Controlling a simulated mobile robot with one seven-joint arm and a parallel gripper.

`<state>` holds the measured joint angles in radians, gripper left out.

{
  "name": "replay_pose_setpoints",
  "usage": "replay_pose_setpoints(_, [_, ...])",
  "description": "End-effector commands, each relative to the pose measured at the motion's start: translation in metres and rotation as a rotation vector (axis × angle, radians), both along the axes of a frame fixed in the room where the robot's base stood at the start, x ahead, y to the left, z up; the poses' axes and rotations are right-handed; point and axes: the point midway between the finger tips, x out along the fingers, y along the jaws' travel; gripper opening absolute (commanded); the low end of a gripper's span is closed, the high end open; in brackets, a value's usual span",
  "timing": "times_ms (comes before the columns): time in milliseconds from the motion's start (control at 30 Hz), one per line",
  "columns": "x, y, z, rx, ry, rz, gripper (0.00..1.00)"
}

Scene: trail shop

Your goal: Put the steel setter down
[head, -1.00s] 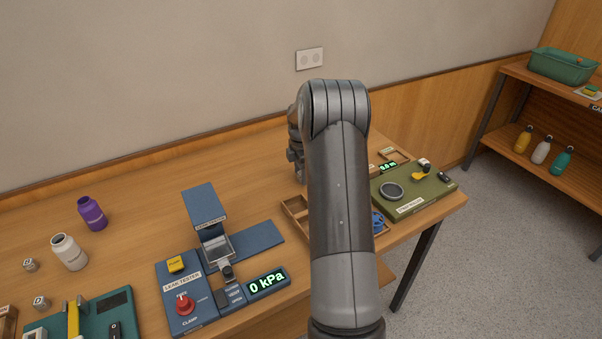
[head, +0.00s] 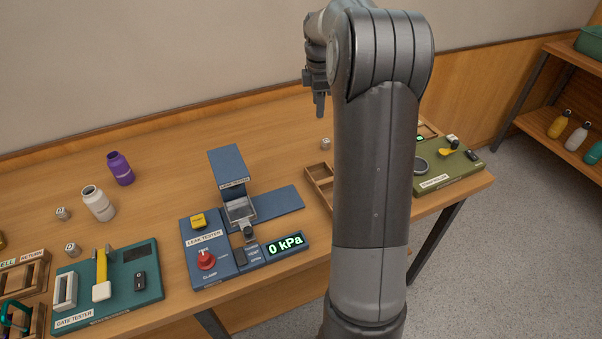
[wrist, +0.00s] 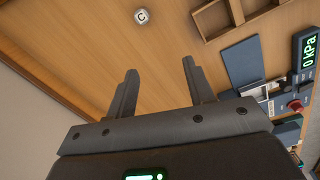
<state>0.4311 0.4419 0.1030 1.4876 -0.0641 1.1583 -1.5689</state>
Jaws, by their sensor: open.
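A small light-grey steel piece, which looks like the steel setter (head: 326,143), stands on the bare back part of the wooden table (head: 285,130). In the wrist view a small pale piece marked C (wrist: 141,16) sits on the wood beyond my fingertips, apart from them. My gripper (head: 320,112) hangs above the table just behind that piece in the head view. In the wrist view its two fingers (wrist: 158,72) are spread with nothing between them.
A blue leak tester (head: 207,255) reading 0 kPa stands mid-table. A wooden divided tray (head: 318,185) is partly behind my arm. Two lettered pieces (head: 63,214) (head: 72,250), white (head: 98,204) and purple (head: 121,168) bottles and a green gate tester (head: 120,290) are at left.

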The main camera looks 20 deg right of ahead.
Motion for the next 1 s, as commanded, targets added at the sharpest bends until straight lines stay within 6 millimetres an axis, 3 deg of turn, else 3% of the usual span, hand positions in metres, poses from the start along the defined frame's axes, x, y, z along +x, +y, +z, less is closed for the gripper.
replay_pose_setpoints(33, [-0.011,0.017,0.017,-0.008,-0.022,-0.042,0.48])
replay_pose_setpoints(200, [-0.051,0.064,0.057,-0.013,-0.091,-0.219,0.48])
replay_pose_setpoints(500, [-0.139,0.133,0.098,0.031,-0.220,-0.534,0.48])
replay_pose_setpoints(767, [-0.222,0.178,0.104,0.129,-0.320,-0.807,0.48])
replay_pose_setpoints(1000, [-0.293,0.205,0.087,0.259,-0.385,-1.045,0.48])
